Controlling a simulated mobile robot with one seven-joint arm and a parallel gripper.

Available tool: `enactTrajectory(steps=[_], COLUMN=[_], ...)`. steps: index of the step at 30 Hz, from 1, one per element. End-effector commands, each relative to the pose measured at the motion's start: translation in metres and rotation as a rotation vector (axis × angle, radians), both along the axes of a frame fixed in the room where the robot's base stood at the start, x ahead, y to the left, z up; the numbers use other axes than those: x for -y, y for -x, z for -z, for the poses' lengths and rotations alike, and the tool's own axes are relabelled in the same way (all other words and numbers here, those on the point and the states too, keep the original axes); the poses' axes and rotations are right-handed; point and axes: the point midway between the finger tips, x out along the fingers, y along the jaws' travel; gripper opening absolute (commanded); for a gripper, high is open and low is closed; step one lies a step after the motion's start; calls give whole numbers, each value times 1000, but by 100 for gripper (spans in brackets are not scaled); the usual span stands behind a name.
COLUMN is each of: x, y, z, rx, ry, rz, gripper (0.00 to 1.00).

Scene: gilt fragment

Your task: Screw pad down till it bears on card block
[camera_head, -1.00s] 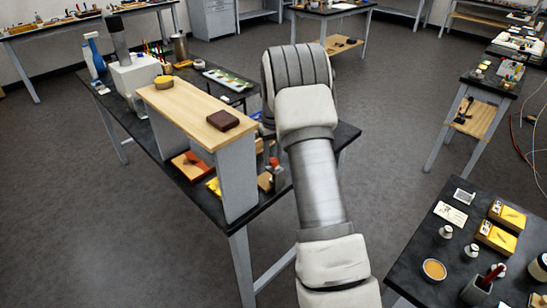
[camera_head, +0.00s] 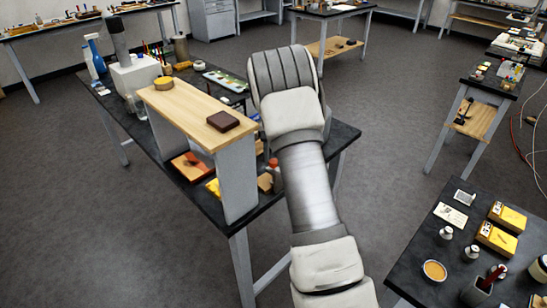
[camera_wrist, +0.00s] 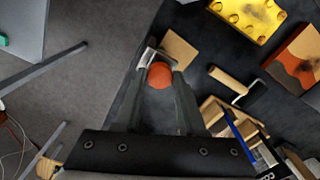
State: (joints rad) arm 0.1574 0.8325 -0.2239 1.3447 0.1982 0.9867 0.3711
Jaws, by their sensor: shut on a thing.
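In the wrist view an orange-red round knob (camera_wrist: 160,79) sits between the two fingers of my gripper (camera_wrist: 161,72), which is shut on it. A pale metal clamp frame (camera_wrist: 146,56) shows just beyond the knob, at the bench edge. The tan card block (camera_wrist: 181,47) lies beside the frame, partly hidden by it. In the head view the red knob (camera_head: 273,162) and the tan block (camera_head: 265,182) show small beside my arm, which hides most of the clamp. The pad is hidden, so I cannot tell whether it touches the block.
A wooden shelf (camera_head: 190,110) on grey uprights stands on the dark bench (camera_head: 186,196), close to the left of my arm. It bears a dark brown block (camera_head: 223,121). A brush-like tool (camera_wrist: 236,87) and a yellow studded block (camera_wrist: 247,17) lie near the clamp.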

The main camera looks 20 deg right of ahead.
Motion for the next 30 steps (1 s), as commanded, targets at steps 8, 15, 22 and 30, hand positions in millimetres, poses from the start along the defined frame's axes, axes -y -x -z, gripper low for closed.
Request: enactTrajectory(steps=[8, 15, 22, 30], x=[0, 0, 0, 0], y=[-1, -1, -1, 0], z=[-1, -1, -1, 0], rx=[4, 4, 4, 1], ry=[1, 1, 1, 0], rz=[44, 46, 45, 45], gripper=[0, 0, 59, 69])
